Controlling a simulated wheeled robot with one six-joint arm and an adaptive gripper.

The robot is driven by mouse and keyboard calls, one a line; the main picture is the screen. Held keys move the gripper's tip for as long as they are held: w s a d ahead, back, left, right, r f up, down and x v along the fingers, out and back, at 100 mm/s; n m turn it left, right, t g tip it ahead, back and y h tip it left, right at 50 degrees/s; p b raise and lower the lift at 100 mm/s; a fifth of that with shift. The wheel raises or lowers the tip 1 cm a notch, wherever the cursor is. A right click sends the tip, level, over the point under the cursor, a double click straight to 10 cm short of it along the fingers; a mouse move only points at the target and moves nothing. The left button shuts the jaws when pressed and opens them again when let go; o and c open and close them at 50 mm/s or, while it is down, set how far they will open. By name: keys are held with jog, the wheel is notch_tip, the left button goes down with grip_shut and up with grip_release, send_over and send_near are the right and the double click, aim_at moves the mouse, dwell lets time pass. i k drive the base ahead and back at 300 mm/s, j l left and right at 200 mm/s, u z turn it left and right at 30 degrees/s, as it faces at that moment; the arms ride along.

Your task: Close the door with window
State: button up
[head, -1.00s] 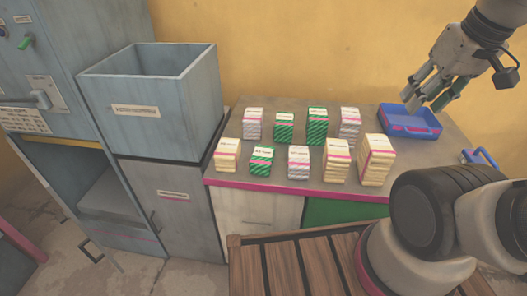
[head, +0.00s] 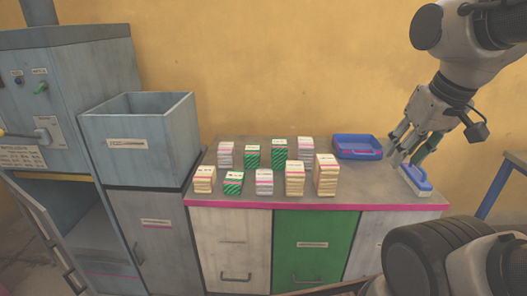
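The press cabinet (head: 85,85) stands at the left, with its lower compartment open and dark inside. Its door (head: 50,228) is swung outward toward me at the lower left, cut by the picture edge. A dark handle (head: 74,282) sits near the door's free edge. The window itself is hard to make out. My gripper (head: 404,156) is at the right, over the counter, far from the door. Its fingers are apart, with nothing visible between them. They are close above a blue-handled brush-like tool (head: 416,179); I cannot tell whether they touch it.
An open blue-grey bin (head: 140,150) stands on a grey cabinet (head: 155,235) beside the press. The counter (head: 230,190) carries several stacks of packets and a blue tray (head: 340,153). A blue-legged table (head: 495,185) is at the right edge.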

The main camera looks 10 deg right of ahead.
aim_at(48, 231)
jog(key=j+z, duration=0.1)
jog(key=z, duration=0.35)
jog(key=j+z, duration=0.1)
jog(key=z, duration=0.35)
jog(key=j+z, duration=0.1)
jog(key=z, duration=0.35)
jog(key=j, duration=1.05)
jog(key=k+j, duration=0.15)
jog(key=j, duration=2)
jog(key=k+l+u, duration=0.15)
jog(key=u, duration=0.65)
jog(key=i+u, duration=0.15)
jog(key=u, duration=1.75)
jog(key=k, duration=0.75)
jog(key=l+u, duration=0.05)
jog(key=l, duration=0.05)
